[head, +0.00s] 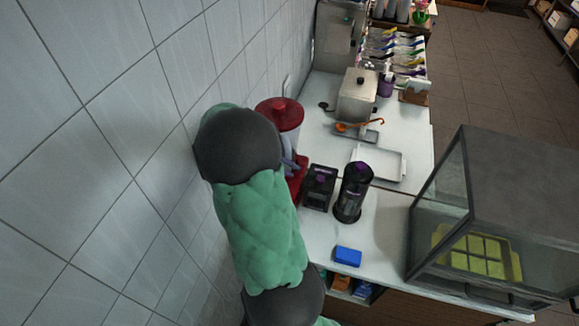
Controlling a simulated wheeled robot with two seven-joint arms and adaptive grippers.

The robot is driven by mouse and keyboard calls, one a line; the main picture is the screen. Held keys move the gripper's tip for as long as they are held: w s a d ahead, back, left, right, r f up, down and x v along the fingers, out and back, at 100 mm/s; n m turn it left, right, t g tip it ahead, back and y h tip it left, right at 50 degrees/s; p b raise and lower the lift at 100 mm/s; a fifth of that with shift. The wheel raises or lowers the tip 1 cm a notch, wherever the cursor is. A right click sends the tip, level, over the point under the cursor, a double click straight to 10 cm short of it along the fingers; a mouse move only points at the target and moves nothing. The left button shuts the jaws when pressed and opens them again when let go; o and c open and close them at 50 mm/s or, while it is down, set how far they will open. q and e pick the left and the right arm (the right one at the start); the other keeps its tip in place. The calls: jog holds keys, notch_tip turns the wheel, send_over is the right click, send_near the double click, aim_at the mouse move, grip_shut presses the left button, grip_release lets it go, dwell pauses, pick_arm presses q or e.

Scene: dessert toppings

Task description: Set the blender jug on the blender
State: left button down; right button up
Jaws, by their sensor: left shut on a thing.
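The blender jug (290,121), pale with a red lid, is upright close to the tiled wall, partly hidden by my left arm. The red blender (299,180) shows below it, to the right of my arm. My left gripper (289,163) shows only as a small grey part between jug and blender; it is shut on the jug, with its grip mostly hidden behind my green and dark arm. I cannot tell whether the jug's bottom touches the blender. My right gripper is not in view.
A black machine (320,187) and a dark cylinder (354,190) stand right of the blender. A blue block (347,256) lies nearer. A glass case (495,215) stands at the right; a white tray (402,165) lies farther back. The wall is tight on the left.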

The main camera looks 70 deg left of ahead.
pick_arm(q)
jog(key=shift+a+f+b, duration=0.1)
jog(key=shift+f+b, duration=0.05)
jog(key=shift+b, duration=0.2)
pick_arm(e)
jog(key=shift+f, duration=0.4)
pick_arm(q)
jog(key=c, duration=1.3)
grip_release()
jog(key=shift+o, duration=0.2)
